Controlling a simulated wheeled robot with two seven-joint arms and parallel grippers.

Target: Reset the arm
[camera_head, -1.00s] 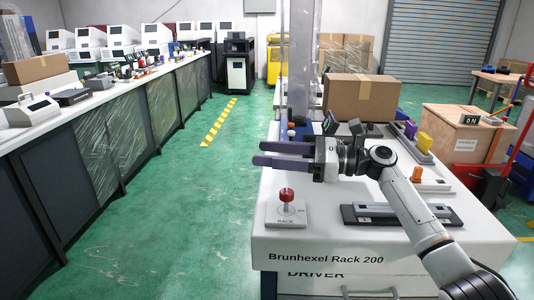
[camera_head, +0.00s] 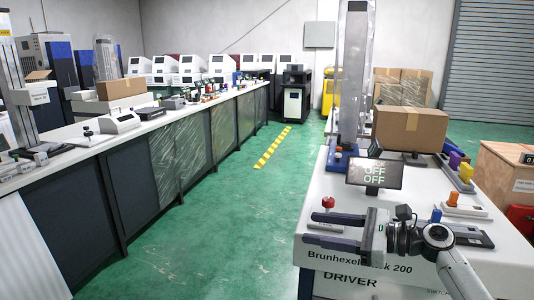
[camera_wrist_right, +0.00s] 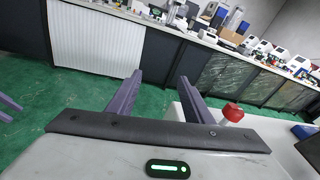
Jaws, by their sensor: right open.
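My right gripper (camera_head: 308,229) is open and empty in the head view. It points left over the front edge of the white Brunhexel Rack 200 machine (camera_head: 345,190). In the right wrist view its two purple fingers (camera_wrist_right: 159,84) stand apart with nothing between them. The red knob (camera_head: 328,202) stands on the machine top just behind the gripper, apart from it. The knob also shows right of the fingers in the wrist view (camera_wrist_right: 233,112). Purple finger-like parts (camera_wrist_right: 9,104) show at the left edge of the wrist view, probably my left gripper, mostly cut off.
A screen (camera_head: 374,174) on the machine reads OFF OFF. A clear column (camera_head: 351,80) and a cardboard box (camera_head: 411,129) stand behind it. A long bench (camera_head: 130,133) with devices runs along the left. The green floor (camera_head: 230,220) between is clear.

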